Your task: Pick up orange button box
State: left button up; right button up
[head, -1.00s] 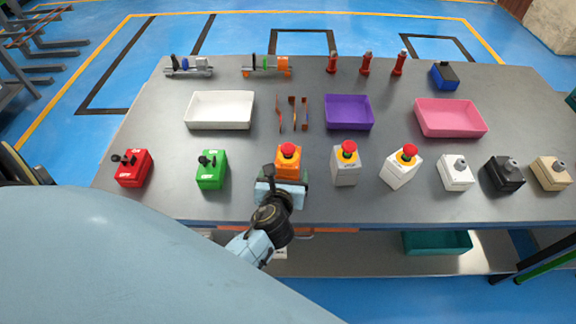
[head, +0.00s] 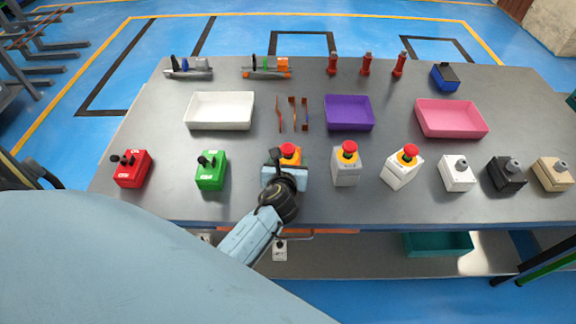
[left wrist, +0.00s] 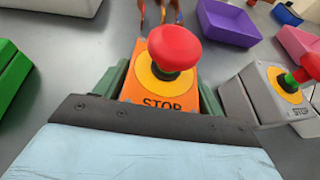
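The orange button box (left wrist: 150,103) has a red mushroom button on a yellow ring and the word STOP. In the head view its red button (head: 290,151) shows just beyond my left gripper (head: 285,176), which hides most of the box. In the left wrist view the dark green fingers of my left gripper (left wrist: 163,92) stand on both sides of the box. I see no clear gap, but whether they press on it I cannot tell. The box appears upright on the table. My right gripper is not in view.
On the grey table (head: 240,206), a green box (head: 211,171) stands left and a grey stop box (head: 346,168) close right. Behind are copper strips (head: 292,114), a white tray (head: 219,110) and a purple tray (head: 349,112). A red box (head: 132,168) is farther left.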

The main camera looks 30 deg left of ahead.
aim_at(288, 148)
pick_arm(q)
jog(key=c, duration=0.8)
jog(key=shift+r, duration=0.1)
notch_tip(288, 148, up, 9)
jog(key=p, duration=0.3)
jog(key=shift+f, duration=0.2)
jog(key=shift+r+p, duration=0.35)
jog(key=shift+r, duration=0.3)
